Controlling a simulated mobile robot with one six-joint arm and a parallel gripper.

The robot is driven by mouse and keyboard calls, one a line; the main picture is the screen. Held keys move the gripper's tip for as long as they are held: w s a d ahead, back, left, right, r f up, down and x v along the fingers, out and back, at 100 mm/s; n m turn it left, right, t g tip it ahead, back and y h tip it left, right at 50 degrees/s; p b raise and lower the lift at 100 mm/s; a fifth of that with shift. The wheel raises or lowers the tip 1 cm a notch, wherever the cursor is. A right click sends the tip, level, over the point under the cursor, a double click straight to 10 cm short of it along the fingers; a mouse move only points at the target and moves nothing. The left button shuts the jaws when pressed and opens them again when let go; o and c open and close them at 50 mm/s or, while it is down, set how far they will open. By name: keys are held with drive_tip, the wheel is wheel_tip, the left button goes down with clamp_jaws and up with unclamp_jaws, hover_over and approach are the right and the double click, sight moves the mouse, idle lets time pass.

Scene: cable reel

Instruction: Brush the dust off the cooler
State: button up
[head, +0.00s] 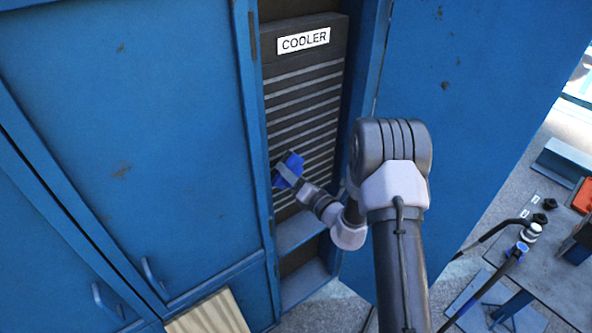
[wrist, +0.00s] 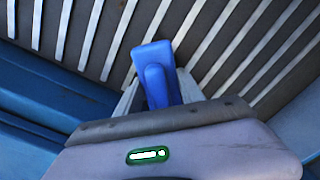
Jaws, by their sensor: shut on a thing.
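The cooler (head: 303,68) is a dark panel with pale horizontal slats, set back in an opening of a blue cabinet and labelled COOLER. Its slats (wrist: 95,35) fill the upper part of the wrist view. My gripper (head: 289,172) is at the lower left of the slats. It is shut on a blue brush (wrist: 155,75), whose blue handle shows between the fingers in the wrist view. The brush's bristles are hidden, so I cannot tell whether they touch the slats. No dust can be made out clearly on the slats.
A blue cabinet door (head: 125,120) stands left of the opening and a blue panel (head: 465,110) right of it. A ledge (head: 300,230) lies below the cooler. A wooden board (head: 210,315) is at the bottom. A grey table (head: 545,265) with cables stands at the right.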

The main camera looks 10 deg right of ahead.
drive_tip(key=shift+s+a, duration=0.2)
drive_tip(key=shift+a, duration=0.5)
drive_tip(key=shift+b+v, duration=0.55)
drive_tip(key=shift+v, duration=2.4)
drive_tip(key=shift+d, duration=0.1)
drive_tip(key=shift+b+v, duration=0.4)
drive_tip(key=shift+v, duration=1.05)
